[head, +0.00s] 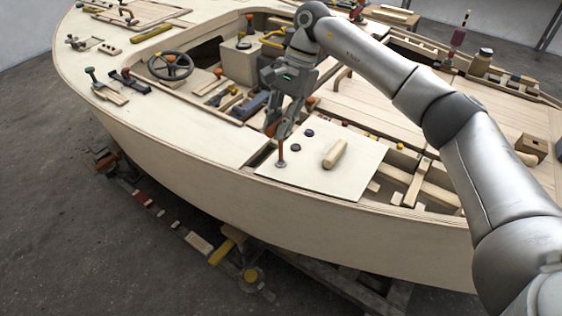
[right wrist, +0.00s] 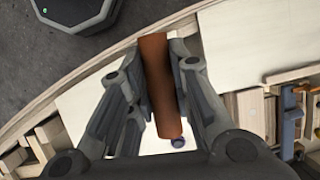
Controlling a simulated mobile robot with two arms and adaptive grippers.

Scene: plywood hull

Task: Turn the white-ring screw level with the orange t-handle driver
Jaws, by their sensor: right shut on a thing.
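My right gripper (head: 282,128) is shut on the orange t-handle driver (head: 281,150), above the near left corner of a pale plywood panel (head: 310,172). The driver stands roughly upright, its lower end at a dark round screw head (head: 281,164); I cannot tell whether it is seated. Two more dark screw heads, a middle one (head: 295,147) and a far one (head: 309,132), sit behind it. No white ring can be made out. In the right wrist view the orange handle (right wrist: 160,85) lies between the fingers, and one dark screw head (right wrist: 178,141) shows below it. My left gripper is out of view.
A wooden handle (head: 335,153) stands on the panel, right of the screws. Open framing (head: 415,185) lies to the right. A steering wheel (head: 170,65) and loose tools are farther left.

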